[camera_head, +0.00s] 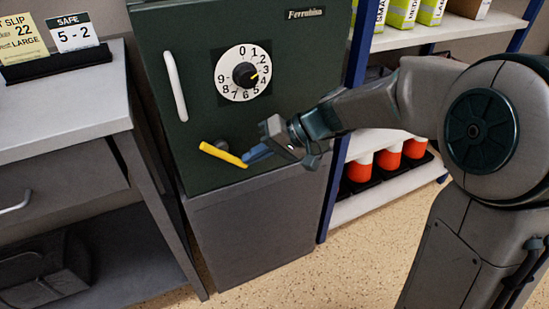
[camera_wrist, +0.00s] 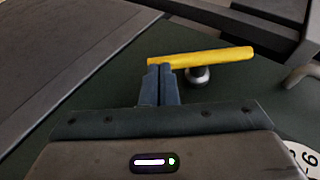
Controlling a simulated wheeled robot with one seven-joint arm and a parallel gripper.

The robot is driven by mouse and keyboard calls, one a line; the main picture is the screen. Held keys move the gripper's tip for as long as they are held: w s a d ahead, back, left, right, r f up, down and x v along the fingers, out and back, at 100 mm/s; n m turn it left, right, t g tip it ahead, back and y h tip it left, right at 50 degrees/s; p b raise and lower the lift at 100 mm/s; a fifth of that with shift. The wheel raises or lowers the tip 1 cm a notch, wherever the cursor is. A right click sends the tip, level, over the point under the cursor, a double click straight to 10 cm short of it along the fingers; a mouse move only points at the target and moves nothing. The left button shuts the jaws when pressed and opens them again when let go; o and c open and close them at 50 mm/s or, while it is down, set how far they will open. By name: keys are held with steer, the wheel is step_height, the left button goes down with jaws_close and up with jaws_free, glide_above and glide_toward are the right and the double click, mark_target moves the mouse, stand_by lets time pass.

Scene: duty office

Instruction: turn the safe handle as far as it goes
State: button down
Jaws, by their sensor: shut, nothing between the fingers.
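The dark green safe (camera_head: 190,55) stands on a grey base, its door shut. Its yellow lever handle (camera_head: 222,153) sits low on the door, tilted down to the right in the head view. In the wrist view the yellow handle (camera_wrist: 205,56) runs across above a round silver hub (camera_wrist: 198,78). My gripper (camera_head: 254,156) is at the handle's lower right end. In the wrist view my gripper's blue fingers (camera_wrist: 160,70) are closed together, with tips at the handle's end. They look touching or nearly so, with nothing between them.
A white numbered dial (camera_head: 228,83) with a black knob and a pale vertical bar (camera_head: 176,86) are on the safe door. A grey desk (camera_head: 70,105) stands close on the left, with a sign reading "SAFE 5-2" (camera_head: 73,33). A shelf with orange-red containers (camera_head: 388,158) is on the right.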

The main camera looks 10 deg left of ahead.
steer(key=shift+s+a+f+y+b, duration=0.2)
steer(key=shift+a+f+y+b, duration=0.1)
steer(key=shift+f+b, duration=0.25)
steer(key=shift+w+d, duration=0.1)
steer(key=shift+d, duration=0.05)
stand_by(0.4)
steer(key=w+p+v, duration=0.1)
steer(key=p+v, duration=0.3)
steer(key=v, duration=0.9)
steer(key=shift+w+d+f, duration=0.2)
steer(key=shift+d, duration=0.3)
